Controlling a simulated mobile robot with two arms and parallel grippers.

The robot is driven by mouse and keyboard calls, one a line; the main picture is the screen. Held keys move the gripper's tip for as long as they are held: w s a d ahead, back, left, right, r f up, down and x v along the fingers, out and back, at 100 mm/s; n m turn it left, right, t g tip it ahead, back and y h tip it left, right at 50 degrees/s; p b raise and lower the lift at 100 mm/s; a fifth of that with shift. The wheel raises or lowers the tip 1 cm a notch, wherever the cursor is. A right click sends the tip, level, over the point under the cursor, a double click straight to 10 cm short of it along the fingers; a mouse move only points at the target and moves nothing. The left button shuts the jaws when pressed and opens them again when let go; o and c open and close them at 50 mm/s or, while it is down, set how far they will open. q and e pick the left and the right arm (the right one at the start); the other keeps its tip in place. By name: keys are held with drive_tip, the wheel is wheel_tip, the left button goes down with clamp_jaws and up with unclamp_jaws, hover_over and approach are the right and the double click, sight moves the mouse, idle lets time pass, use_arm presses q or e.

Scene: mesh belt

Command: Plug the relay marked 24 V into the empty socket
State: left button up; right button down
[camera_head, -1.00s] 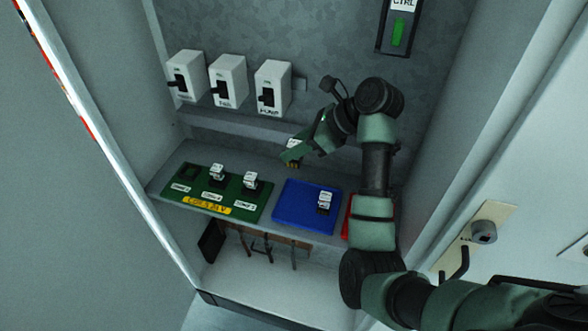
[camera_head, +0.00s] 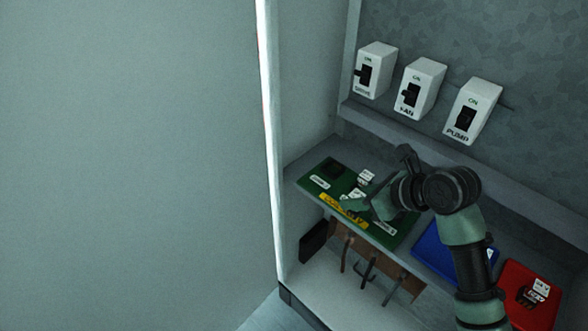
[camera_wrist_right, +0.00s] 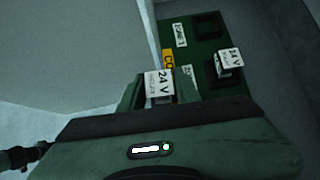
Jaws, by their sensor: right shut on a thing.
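My right gripper (camera_head: 354,201) is shut on a white-topped relay marked 24 V (camera_wrist_right: 159,84), in front of the green socket board. In the wrist view the relay shows at the jaws, seemingly above the board. The board (camera_head: 313,194) lies on the shelf with a yellow 24 V label. Its empty dark socket (camera_head: 333,169), labelled zone 1, is at the far left end and also shows in the wrist view (camera_wrist_right: 207,26). A seated relay (camera_head: 367,177) stands in the middle socket; in the wrist view (camera_wrist_right: 230,58) it reads 24 V. My arm hides the right socket. My left gripper is not in view.
A blue tray (camera_head: 428,255) lies right of the board, partly behind my arm. A red tray (camera_head: 515,275) holds at least one relay (camera_head: 538,290). White switches (camera_head: 420,90) line the back wall above. The cabinet's left edge (camera_head: 268,130) stands near the board.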

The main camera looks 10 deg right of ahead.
drive_tip(key=shift+s+a+f, duration=0.1)
drive_tip(key=shift+a+f, duration=0.15)
drive_tip(key=shift+a, duration=0.05)
drive_tip(key=w, duration=0.1)
drive_tip(key=w+p, duration=0.1)
drive_tip(key=w, duration=0.3)
drive_tip(key=shift+a+r, duration=0.1)
drive_tip(key=shift+r, duration=0.15)
drive_tip(key=w+p, duration=0.1)
drive_tip(key=w, duration=0.3)
drive_tip(key=w+p, duration=0.1)
drive_tip(key=w, duration=0.7)
drive_tip(key=shift+w+f+p, duration=0.25)
drive_tip(key=shift+w+p, duration=0.15)
wheel_tip(320, 180, down, 2)
drive_tip(key=shift+f+p, duration=0.25)
drive_tip(key=shift+p, duration=0.35)
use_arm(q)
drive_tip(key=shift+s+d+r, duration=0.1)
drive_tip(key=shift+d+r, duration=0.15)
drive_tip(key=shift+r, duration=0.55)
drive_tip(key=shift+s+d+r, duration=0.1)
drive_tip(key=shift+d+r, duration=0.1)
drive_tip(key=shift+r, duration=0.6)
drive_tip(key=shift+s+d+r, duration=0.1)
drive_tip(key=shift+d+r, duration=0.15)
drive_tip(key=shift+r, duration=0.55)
use_arm(e)
drive_tip(key=shift+f, duration=0.55)
